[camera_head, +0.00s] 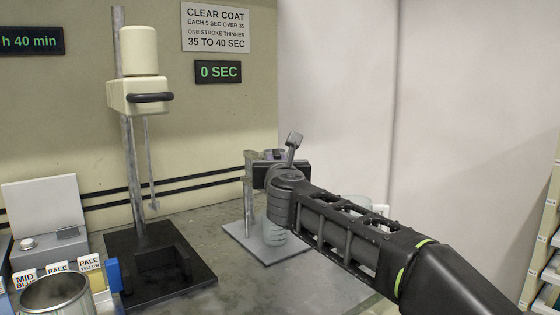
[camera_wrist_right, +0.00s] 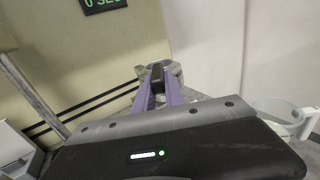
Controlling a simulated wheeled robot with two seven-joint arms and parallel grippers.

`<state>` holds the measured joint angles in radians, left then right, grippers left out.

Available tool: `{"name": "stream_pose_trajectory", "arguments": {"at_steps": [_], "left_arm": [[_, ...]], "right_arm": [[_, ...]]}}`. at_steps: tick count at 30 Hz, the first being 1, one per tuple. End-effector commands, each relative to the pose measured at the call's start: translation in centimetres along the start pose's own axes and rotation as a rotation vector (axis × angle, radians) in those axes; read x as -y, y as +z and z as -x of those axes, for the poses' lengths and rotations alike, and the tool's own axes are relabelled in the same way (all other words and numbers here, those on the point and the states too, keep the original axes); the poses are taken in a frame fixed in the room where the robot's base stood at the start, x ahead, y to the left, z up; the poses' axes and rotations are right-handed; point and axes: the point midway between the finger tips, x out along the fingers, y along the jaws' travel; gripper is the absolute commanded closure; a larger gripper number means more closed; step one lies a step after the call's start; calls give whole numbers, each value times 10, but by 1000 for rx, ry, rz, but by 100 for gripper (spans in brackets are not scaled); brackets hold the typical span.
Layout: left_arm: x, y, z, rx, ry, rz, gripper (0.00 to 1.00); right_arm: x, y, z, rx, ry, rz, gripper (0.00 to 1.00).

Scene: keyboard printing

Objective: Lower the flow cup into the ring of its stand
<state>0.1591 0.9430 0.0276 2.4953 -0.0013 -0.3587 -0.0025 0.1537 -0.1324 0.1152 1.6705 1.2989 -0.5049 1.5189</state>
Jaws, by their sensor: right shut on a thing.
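The flow cup's stand has a metal post (camera_head: 249,195) rising from a flat grey base plate (camera_head: 240,233) on the bench. My right gripper (camera_head: 270,155) is at the top of this stand, shut on a grey metal piece that looks like the flow cup; a short handle (camera_head: 293,139) sticks up beside it. In the right wrist view the purple fingers (camera_wrist_right: 158,88) close on grey metal (camera_wrist_right: 154,70) at their tips. My wrist hides most of the cup and the ring, so I cannot tell whether the cup sits inside the ring. My left gripper is not in view.
Another clear beaker (camera_wrist_right: 280,108) stands to the right. A cream stirrer (camera_head: 138,95) on a black base (camera_head: 190,285) stands left. Paint tins (camera_head: 55,290) crowd the front left. The sign reads 0 SEC (camera_head: 218,72).

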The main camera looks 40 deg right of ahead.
Motion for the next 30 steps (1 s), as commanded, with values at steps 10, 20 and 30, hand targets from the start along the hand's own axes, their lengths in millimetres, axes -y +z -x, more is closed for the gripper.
{"name": "stream_pose_trajectory", "arguments": {"at_steps": [10,20,30], "left_arm": [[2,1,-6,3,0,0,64],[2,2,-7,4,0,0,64],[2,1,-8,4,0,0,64]], "right_arm": [[-7,-13,-1,-15,15,3,100],[-8,-14,-1,-15,16,2,100],[-8,-14,-1,-15,16,2,100]]}}
